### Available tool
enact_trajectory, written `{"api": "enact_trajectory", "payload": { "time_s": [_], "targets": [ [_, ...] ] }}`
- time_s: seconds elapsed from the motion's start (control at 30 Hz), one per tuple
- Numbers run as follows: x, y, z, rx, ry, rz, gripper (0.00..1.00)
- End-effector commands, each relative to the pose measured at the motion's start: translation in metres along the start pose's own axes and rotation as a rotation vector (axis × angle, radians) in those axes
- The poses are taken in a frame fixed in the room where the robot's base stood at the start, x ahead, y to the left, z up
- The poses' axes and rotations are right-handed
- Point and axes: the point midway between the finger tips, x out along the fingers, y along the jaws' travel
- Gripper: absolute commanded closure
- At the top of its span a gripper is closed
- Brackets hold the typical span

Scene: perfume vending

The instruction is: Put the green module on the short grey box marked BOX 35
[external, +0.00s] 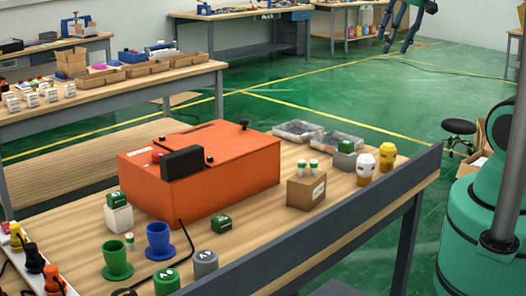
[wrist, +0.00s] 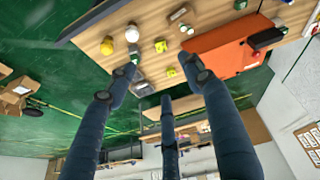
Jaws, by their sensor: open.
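A green module (external: 345,146) sits on top of a short grey box (external: 345,161) at the table's far right. The box's marking cannot be read. Another green module (external: 117,200) sits on a white box (external: 119,218) at the left, and a third green module (external: 222,223) lies on the table in front of the orange case. My gripper (external: 397,46) is open and empty, high at the upper right, apart from the modules. In the wrist view its dark fingers (wrist: 160,76) are spread, with a green module (wrist: 135,58) beyond one fingertip.
The orange case (external: 210,165) fills the table's middle. A cardboard box (external: 306,191) with small bottles stands right of it. White (external: 367,166) and yellow (external: 388,157) head-shaped items stand beside the grey box. Clear trays (external: 297,130) lie behind. A dark raised edge (external: 330,225) borders the table.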

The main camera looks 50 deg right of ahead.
Motion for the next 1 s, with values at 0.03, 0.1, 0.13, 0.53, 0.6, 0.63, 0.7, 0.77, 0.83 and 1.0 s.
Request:
{"api": "enact_trajectory", "payload": {
  "time_s": [0.03,0.1,0.13,0.53,0.6,0.63,0.7,0.77,0.83,1.0],
  "targets": [
    [-0.009,-0.009,0.01,0.045,0.021,0.002,0.48],
    [-0.017,-0.018,0.023,0.114,0.043,0.002,0.48],
    [-0.02,-0.022,0.028,0.142,0.051,0.002,0.48],
    [-0.033,-0.043,0.06,0.314,0.1,-0.009,0.48],
    [-0.033,-0.043,0.06,0.315,0.1,-0.009,0.48],
    [-0.033,-0.043,0.06,0.315,0.1,-0.009,0.48],
    [-0.033,-0.043,0.06,0.315,0.1,-0.009,0.48],
    [-0.033,-0.043,0.06,0.314,0.1,-0.009,0.48],
    [-0.033,-0.043,0.06,0.314,0.1,-0.009,0.48],
    [-0.023,-0.045,0.064,0.313,0.1,-0.009,0.48]
  ]
}}
